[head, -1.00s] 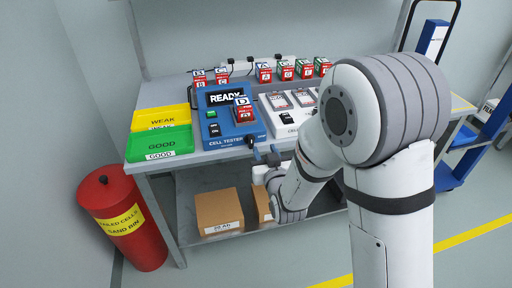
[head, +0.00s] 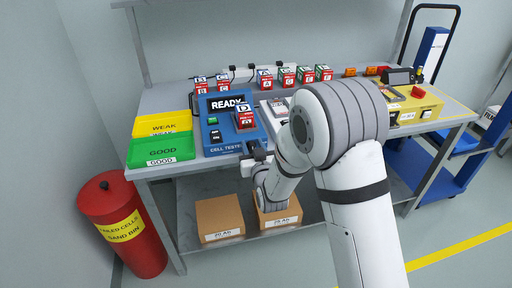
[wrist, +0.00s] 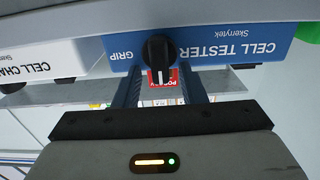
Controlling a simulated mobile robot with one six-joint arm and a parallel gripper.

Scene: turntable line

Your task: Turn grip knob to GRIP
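The grip knob (wrist: 158,52) is a round black knob on the front of the blue cell tester (wrist: 222,42), which appears upside down in the wrist view. Its white pointer line points toward the bottom of that picture; the GRIP label (wrist: 122,55) is to the left of the knob. My gripper (wrist: 160,70) is open, with one blue-grey finger on each side of the knob. I cannot tell whether the fingers touch it. In the head view, the gripper (head: 257,157) is at the front edge of the tester (head: 221,132), and the knob is hard to make out.
The tester's display (head: 227,104) reads READY, and a red cell marked D (head: 245,117) sits on it. Green GOOD (head: 160,149) and yellow WEAK (head: 163,125) trays are to the left. A red bin (head: 122,225) stands on the floor. Cardboard boxes (head: 219,217) lie on the lower shelf.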

